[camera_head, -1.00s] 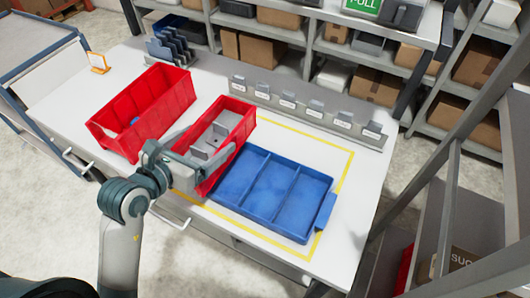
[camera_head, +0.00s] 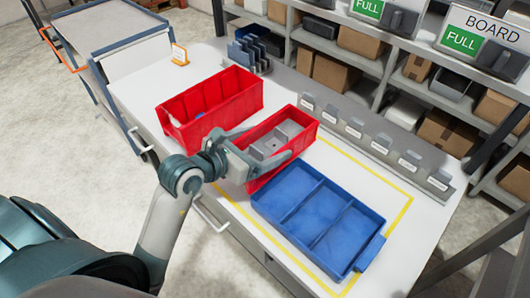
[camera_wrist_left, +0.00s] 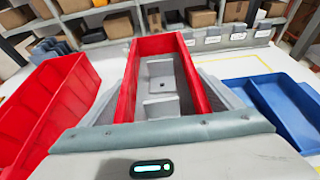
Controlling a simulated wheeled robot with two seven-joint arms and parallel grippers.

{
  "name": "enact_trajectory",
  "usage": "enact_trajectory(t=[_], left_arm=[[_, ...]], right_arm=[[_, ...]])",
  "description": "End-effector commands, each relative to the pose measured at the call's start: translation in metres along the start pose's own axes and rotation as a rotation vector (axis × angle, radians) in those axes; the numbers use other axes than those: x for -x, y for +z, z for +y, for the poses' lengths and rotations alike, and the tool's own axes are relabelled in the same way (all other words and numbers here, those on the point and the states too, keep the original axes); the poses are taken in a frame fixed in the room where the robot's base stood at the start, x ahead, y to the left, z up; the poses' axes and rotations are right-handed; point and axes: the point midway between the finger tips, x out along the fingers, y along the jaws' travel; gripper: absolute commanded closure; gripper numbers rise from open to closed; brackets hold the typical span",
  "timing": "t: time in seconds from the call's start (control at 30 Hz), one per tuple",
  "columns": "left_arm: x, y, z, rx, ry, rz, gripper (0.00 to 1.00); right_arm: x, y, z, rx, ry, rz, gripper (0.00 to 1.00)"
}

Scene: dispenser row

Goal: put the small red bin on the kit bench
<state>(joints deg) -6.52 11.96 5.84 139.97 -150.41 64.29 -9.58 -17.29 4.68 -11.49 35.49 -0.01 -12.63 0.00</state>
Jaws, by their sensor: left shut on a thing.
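The small red bin (camera_head: 306,125) is between the larger red bin and the blue tray, with grey shapes inside it. My left gripper (camera_head: 268,148) is shut on it, its fingers along the bin's sides at the near end. In the left wrist view the small red bin (camera_wrist_left: 124,97) extends straight ahead from the gripper. The white kit bench (camera_head: 165,88) lies under these things. I cannot tell whether the bin touches the bench; its underside is hidden. My right gripper is out of view.
The larger red bin (camera_head: 225,115) stands left of the small one. The blue divided tray (camera_head: 290,200) lies close to its right, inside a yellow outline. A row of grey labelled holders (camera_head: 353,132) lines the back edge. Shelves with boxes (camera_head: 340,72) stand behind.

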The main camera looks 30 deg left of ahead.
Motion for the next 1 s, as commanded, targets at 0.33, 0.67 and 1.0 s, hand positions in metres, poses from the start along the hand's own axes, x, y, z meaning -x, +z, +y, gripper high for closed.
enact_trajectory(t=[0.33,0.67,1.0], left_arm=[[-0.044,-0.027,0.053,-0.002,0.002,-0.006,0.51],[-0.058,-0.031,0.072,0.0,0.0,-0.005,0.51],[-0.058,-0.032,0.072,0.0,0.0,-0.005,0.51]], right_arm=[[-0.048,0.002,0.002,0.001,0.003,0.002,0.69],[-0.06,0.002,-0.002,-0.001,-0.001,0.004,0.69],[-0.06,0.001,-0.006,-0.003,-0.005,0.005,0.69]])
